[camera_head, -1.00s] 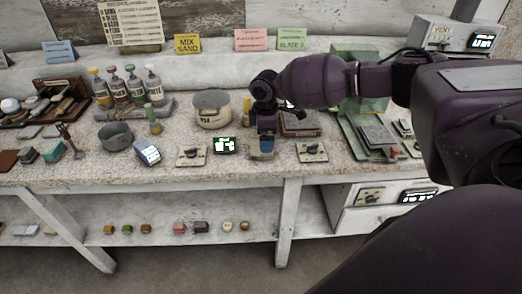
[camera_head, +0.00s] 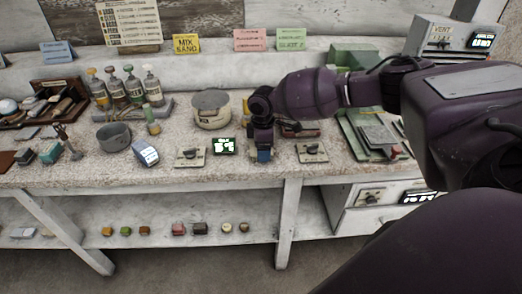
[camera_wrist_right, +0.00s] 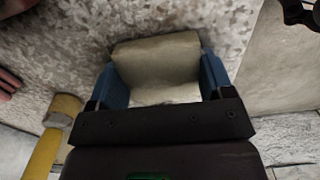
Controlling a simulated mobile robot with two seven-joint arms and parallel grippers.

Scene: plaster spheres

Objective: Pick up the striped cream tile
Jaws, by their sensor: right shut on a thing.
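The cream tile (camera_wrist_right: 158,65) shows in the right wrist view as a pale block between the blue fingers; I cannot make out its stripes. My right gripper (camera_wrist_right: 163,82) is shut on it, one finger against each side. In the head view my right gripper (camera_head: 263,156) points down at the front part of the bench, and its fingers mostly hide the tile. I cannot tell whether the tile touches the bench top. My left gripper is not in view.
A round pot (camera_head: 211,112) stands behind. A yellow-handled tool (camera_wrist_right: 42,150) lies close by in the wrist view.

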